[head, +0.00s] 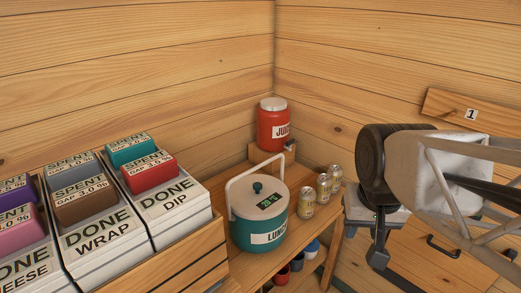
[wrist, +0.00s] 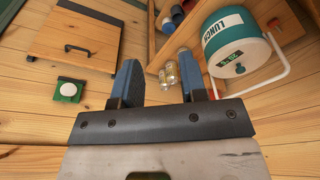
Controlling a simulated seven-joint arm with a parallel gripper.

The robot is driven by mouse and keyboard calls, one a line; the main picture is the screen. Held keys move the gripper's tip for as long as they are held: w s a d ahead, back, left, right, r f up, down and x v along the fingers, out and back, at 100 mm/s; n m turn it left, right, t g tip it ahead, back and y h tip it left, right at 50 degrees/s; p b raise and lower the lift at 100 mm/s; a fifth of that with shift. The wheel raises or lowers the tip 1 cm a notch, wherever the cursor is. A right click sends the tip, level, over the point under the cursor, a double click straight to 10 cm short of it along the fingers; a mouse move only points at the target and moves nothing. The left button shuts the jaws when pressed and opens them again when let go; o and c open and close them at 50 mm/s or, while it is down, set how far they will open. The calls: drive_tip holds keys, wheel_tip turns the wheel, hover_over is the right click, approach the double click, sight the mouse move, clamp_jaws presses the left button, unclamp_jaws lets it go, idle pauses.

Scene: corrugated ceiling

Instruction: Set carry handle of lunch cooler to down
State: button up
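The lunch cooler (head: 258,235) is a teal round tub with a white lid, dark knob and small display, standing on the wooden shelf. Its white carry handle (head: 254,168) stands raised, arching above the lid. In the wrist view the cooler (wrist: 236,42) is at upper right, appearing upside down, with the handle (wrist: 256,86) looping below the lid. My gripper (wrist: 160,68) is open and empty, its two blue-grey fingers wide apart. It is to the right of the cooler in the head view, apart from the handle.
Several gold cans (head: 307,204) stand right of the cooler. A red juice jug (head: 272,125) is behind it on a raised block. White bins (head: 165,222) in a wooden crate are at left. A drawer front with a dark handle (wrist: 84,48) shows in the wrist view.

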drive_tip(key=w+a+r+m+g, duration=0.15)
drive_tip(key=w+a, duration=0.25)
drive_tip(key=w, duration=0.5)
drive_tip(key=w+a+r+m+g, duration=0.1)
drive_tip(key=w+a+r+m, duration=0.2)
drive_tip(key=w, duration=0.6)
drive_tip(key=w+a+f+m, duration=0.1)
drive_tip(key=w+a+f, duration=0.1)
drive_tip(key=w+a, duration=0.5)
drive_tip(key=w+a+f+m+g+h, duration=0.1)
drive_tip(key=w+a+f+m, duration=0.1)
drive_tip(key=w+a, duration=0.5)
drive_tip(key=w+f, duration=0.1)
drive_tip(key=w, duration=0.1)
drive_tip(key=shift+w+a, duration=0.35)
drive_tip(key=shift+w, duration=0.05)
drive_tip(key=shift+f+m, duration=0.15)
drive_tip(key=shift+m, duration=0.1)
drive_tip(key=shift+s+d+f, duration=0.2)
drive_tip(key=shift+f, duration=1.05)
drive_tip(key=shift+s+d+f, duration=0.15)
drive_tip(key=shift+s+f, duration=0.05)
drive_tip(key=shift+f, duration=1.05)
drive_tip(key=shift+s+d+f, duration=0.2)
drive_tip(key=shift+f, duration=1.05)
clamp_jaws()
